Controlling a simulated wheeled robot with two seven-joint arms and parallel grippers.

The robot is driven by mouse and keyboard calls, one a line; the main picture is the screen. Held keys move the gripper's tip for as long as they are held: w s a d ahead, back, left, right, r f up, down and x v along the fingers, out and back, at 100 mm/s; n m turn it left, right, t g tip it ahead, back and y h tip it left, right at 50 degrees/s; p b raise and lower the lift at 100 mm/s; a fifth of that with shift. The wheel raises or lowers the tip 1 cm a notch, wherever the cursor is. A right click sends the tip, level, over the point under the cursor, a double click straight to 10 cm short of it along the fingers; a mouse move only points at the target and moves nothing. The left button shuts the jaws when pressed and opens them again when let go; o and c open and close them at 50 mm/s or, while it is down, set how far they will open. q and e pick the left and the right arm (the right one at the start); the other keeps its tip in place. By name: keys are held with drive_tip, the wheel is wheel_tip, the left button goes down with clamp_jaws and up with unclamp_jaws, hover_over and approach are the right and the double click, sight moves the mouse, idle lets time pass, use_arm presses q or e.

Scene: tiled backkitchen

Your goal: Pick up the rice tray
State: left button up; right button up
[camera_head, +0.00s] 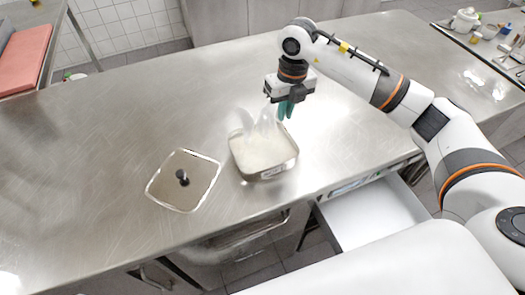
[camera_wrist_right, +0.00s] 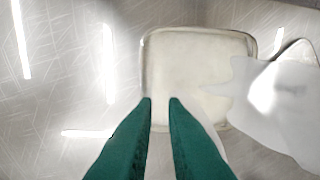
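The rice tray (camera_head: 283,169) is a pale rounded-square tray with whitish contents, standing on the steel counter near its front edge. A white, translucent steam-like shape rises over it. My right gripper (camera_head: 285,112) is above the tray's back right side, with its green fingers pointing down. In the right wrist view the tray (camera_wrist_right: 195,32) lies beyond the fingertips, and the white shape (camera_wrist_right: 285,105) covers its right edge. The right fingertips (camera_wrist_right: 161,100) stand apart with nothing between them. I cannot tell whether they touch the tray. My left gripper is not in view.
A square glassy lid (camera_head: 203,172) with a black knob lies on the counter (camera_head: 110,130) just left of the tray. An open white drawer (camera_head: 370,215) juts out below the front edge at right. Small containers (camera_head: 465,20) stand at the far right. The counter's left side is clear.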

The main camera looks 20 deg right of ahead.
sight(289, 137)
drive_tip(key=shift+h, duration=0.4)
drive_tip(key=f, duration=0.2)
drive_tip(key=d+f+p, duration=0.1)
drive_tip(key=f, duration=0.1)
drive_tip(key=f+p, duration=0.1)
drive_tip(key=f, duration=0.1)
drive_tip(key=shift+d+f, duration=0.1)
drive_tip(key=shift+d, duration=0.25)
wheel_tip(289, 137, down, 5)
drive_tip(key=p, duration=0.3)
drive_tip(key=shift+s, duration=0.1)
drive_tip(key=shift+f, duration=0.2)
clamp_jaws()
drive_tip(key=shift+d, duration=0.1)
idle(0.4)
